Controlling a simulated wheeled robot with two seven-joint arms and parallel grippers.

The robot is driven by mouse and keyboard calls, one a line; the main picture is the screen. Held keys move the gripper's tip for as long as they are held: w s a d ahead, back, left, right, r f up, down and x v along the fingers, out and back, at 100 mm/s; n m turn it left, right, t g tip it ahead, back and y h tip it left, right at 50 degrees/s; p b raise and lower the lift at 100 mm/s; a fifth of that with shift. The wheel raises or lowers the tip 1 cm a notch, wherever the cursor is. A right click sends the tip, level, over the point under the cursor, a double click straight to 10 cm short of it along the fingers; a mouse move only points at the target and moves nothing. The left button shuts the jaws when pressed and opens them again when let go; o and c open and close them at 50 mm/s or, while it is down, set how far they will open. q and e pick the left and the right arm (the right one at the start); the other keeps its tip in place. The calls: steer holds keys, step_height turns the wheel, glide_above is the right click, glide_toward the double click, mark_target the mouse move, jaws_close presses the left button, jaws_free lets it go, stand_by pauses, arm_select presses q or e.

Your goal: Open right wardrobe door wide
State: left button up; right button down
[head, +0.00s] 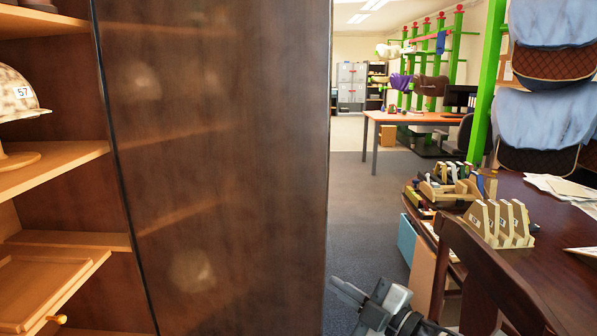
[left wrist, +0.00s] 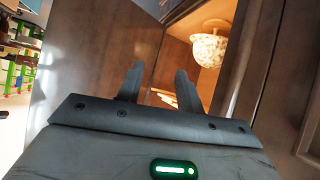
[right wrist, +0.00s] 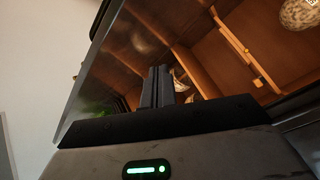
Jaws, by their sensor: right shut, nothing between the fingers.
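The right wardrobe door (head: 220,170) is a glossy dark brown panel standing open beside the shelves in the head view. Its free edge faces the room and its surface mirrors the interior. My right gripper (head: 347,290) is low in the head view, just right of that edge; whether it touches the door is unclear. In the right wrist view its fingers (right wrist: 157,72) are together and empty, in front of a brown panel and shelves. My left gripper (left wrist: 160,75) is open and empty in the left wrist view, facing an open door panel (left wrist: 90,60) and the lit interior.
At right are a dark desk (head: 560,240) with wooden racks and a dark chair (head: 490,285). Grey floor (head: 370,200) is clear between door and desk.

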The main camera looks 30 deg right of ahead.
mark_target(308, 189)
steer(key=w+d+r+n+g+y+p, duration=0.1)
steer(key=w+d+r+n+y, duration=0.1)
steer(key=r+n, duration=0.4)
steer(key=w+d+r+n+g+y+p, duration=0.1)
steer(key=r+n, duration=0.3)
steer(key=r, duration=0.3)
steer(key=w, duration=0.3)
steer(key=w+a, duration=0.1)
steer(key=w, duration=0.3)
steer(key=w+p, duration=0.1)
steer(key=w, duration=0.3)
steer(key=shift+a, duration=0.3)
steer(key=shift+w+d, duration=0.2)
steer(key=shift+d, duration=0.05)
steer(key=shift+w+d+r, duration=0.1)
steer(key=shift+w+d, duration=0.05)
arm_select(q)
steer(key=shift+a+r, duration=0.3)
steer(key=shift+r, duration=0.65)
